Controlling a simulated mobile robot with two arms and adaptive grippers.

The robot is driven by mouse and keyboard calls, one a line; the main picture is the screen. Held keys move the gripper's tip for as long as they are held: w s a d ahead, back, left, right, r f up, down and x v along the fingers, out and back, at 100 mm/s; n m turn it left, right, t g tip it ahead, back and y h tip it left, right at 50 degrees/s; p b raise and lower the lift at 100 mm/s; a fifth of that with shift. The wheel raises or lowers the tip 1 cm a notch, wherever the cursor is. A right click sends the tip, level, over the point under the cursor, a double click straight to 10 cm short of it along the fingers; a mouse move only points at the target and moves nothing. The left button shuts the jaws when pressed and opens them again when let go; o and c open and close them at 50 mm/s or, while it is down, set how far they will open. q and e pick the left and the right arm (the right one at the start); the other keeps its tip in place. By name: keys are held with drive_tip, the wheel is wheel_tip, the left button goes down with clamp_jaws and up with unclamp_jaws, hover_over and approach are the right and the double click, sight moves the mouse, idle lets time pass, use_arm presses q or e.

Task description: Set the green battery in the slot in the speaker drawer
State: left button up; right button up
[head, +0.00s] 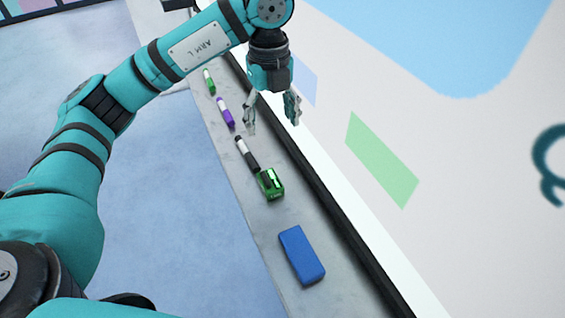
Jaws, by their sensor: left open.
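No green battery and no speaker drawer can be made out in the head view. The green things there are a small green block (270,184) with a dark part on top and a green-and-white marker-like stick (209,81), both on a narrow grey ledge. My left gripper (273,125) is open and empty, pointing down over the ledge's board side, above and beyond the green block. My right gripper is not in view.
The ledge (310,300) also bears a purple-and-white stick (225,112), a black-and-white stick (247,153) close to the green block, and a blue block (301,255) nearest me. A large white board (340,220) with coloured patches borders the ledge on the right.

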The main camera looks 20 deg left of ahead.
use_arm(q)
drive_tip(key=f, duration=0.1)
hover_over(270, 180)
drive_tip(key=s, duration=0.1)
wheel_tip(270, 180, down, 7)
drive_tip(key=shift+s+d+r, duration=0.1)
drive_tip(key=shift+r, duration=0.1)
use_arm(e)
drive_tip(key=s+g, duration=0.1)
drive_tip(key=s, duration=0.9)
use_arm(q)
drive_tip(key=f, duration=0.1)
drive_tip(key=w+f, duration=0.1)
drive_tip(key=shift+f, duration=0.8)
drive_tip(key=shift+s+f+p, duration=0.1)
drive_tip(key=shift+f+p, duration=0.15)
drive_tip(key=shift+p, duration=0.25)
drive_tip(key=f+p, duration=0.1)
drive_tip(key=f, duration=0.3)
drive_tip(key=shift+w+f, duration=0.2)
drive_tip(key=c, duration=1.4)
clamp_jaws()
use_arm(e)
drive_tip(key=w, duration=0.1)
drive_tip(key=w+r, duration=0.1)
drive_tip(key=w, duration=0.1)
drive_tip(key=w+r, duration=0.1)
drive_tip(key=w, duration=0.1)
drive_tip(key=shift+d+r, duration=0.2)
